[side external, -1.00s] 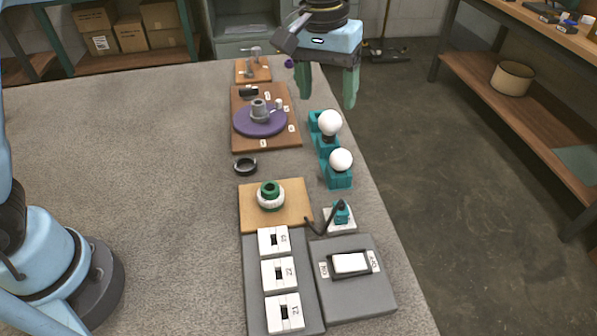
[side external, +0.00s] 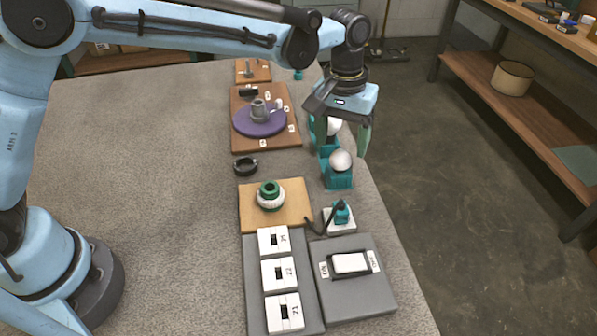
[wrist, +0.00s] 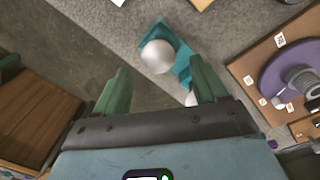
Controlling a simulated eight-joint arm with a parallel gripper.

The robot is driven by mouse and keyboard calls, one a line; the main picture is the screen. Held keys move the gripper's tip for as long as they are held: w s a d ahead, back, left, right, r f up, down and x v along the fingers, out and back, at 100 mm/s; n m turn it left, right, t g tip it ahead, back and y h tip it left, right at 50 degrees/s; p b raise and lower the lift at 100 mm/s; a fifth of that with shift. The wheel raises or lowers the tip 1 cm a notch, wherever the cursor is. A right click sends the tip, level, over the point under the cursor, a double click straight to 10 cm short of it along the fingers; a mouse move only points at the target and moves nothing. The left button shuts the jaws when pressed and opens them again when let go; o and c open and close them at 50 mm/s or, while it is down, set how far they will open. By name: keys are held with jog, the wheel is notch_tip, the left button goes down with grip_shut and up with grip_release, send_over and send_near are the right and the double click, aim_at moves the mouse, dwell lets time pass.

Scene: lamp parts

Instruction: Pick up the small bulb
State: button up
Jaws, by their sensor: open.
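Two white round bulbs stand in teal holders along the table's right side. The farther bulb (side external: 333,126) is partly hidden behind my gripper; a sliver of white shows beside the right finger in the wrist view (wrist: 191,98). My gripper (side external: 343,151) is open and empty, pointing down above and slightly behind the nearer bulb. Its two green fingers (wrist: 160,68) are spread apart. I cannot tell the exact height gap.
A purple disc (side external: 247,123) on a wooden board lies to the left. A black ring (side external: 245,167), a wooden board with a green and white socket (side external: 269,197), and a grey switch panel (side external: 352,290) are nearer. The table's right edge runs close beside the holders.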

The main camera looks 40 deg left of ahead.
aim_at(342, 150)
jog(key=shift+w+d+f, duration=0.1)
jog(key=shift+d+f, duration=0.05)
jog(key=shift+f, duration=1.75)
jog(key=c, duration=1)
jog(key=shift+r, duration=0.1)
